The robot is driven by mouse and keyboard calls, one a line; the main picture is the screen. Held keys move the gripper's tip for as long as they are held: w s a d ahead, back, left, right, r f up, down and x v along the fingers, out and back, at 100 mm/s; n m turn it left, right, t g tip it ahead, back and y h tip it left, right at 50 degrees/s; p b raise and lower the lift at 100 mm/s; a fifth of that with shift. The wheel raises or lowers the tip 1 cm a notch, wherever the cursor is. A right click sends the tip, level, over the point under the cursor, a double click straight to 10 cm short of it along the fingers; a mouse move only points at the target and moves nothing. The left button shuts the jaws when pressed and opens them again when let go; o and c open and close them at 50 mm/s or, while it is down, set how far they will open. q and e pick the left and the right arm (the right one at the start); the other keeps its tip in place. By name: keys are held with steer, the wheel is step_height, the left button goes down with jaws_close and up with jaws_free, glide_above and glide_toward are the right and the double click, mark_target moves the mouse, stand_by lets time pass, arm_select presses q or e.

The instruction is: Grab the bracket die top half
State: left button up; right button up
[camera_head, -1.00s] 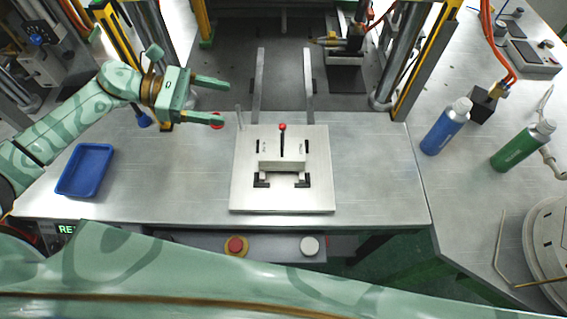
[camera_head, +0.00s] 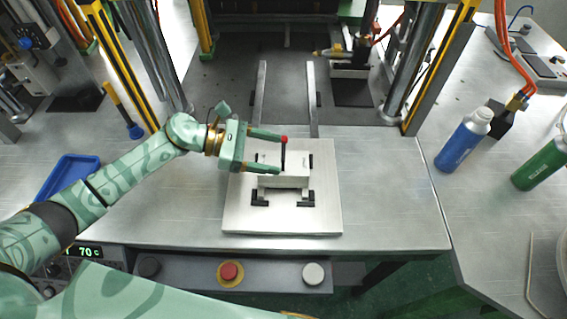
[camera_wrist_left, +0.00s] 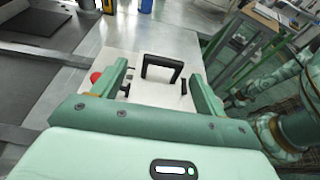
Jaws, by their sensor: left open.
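The bracket die is a pale metal block (camera_head: 290,182) on a flat metal plate (camera_head: 240,217) in the middle of the table. A dark upright handle (camera_head: 283,157) stands on its top, with a red knob (camera_head: 284,139) at its far end. In the left wrist view the black U-shaped handle (camera_wrist_left: 161,66) shows between and beyond the fingertips, and the red knob (camera_wrist_left: 96,77) is by the left finger. My left gripper (camera_head: 282,154) is open and empty, its fingertips at the handle from the left. The seam between die halves is not clear. My right gripper is not in view.
Two metal rails (camera_head: 311,98) run behind the plate. A blue tray (camera_head: 68,176) lies at left, partly behind my arm. A blue bottle (camera_head: 463,143) and a green bottle (camera_head: 540,166) stand on the right table. Red and white buttons line the front panel. The table right of the plate is clear.

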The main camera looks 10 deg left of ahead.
mark_target(291, 162)
arm_select(q)
steer(key=x, duration=0.3)
steer(key=p+x, duration=0.1)
steer(key=shift+d+r, duration=0.25)
steer(key=shift+d, duration=0.25)
steer(key=shift+w+d+f, duration=0.1)
steer(key=shift+d+f, duration=0.05)
steer(key=shift+d, duration=0.05)
steer(key=c, duration=1.3)
steer(key=shift+c, duration=1.3)
steer(key=shift+r, duration=0.2)
